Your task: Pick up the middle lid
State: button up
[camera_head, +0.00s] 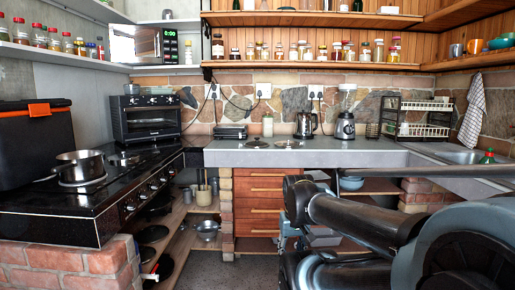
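Two round lids lie flat on the grey counter (345,158). The left counter lid (256,144) and the right counter lid (288,144) sit side by side, each with a small knob on top. Another lid-like round item (123,159) lies on the black stove top; its details are too small to tell. From left to right, the left counter lid is between the other two. My dark arm (365,222) fills the lower right, in front of and below the counter. I cannot make out my gripper's fingers, and nothing of mine touches the lids.
A steel pot (80,165) stands on the stove. A kettle (306,124), blender (345,126) and dish rack (424,120) stand behind the counter's right half. A small jar (267,125) stands behind the lids. The counter front near the lids is clear.

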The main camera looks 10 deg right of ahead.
aim_at(256, 144)
jog(key=u, duration=0.3)
jog(key=i, duration=2.2)
jog(key=z, duration=0.55)
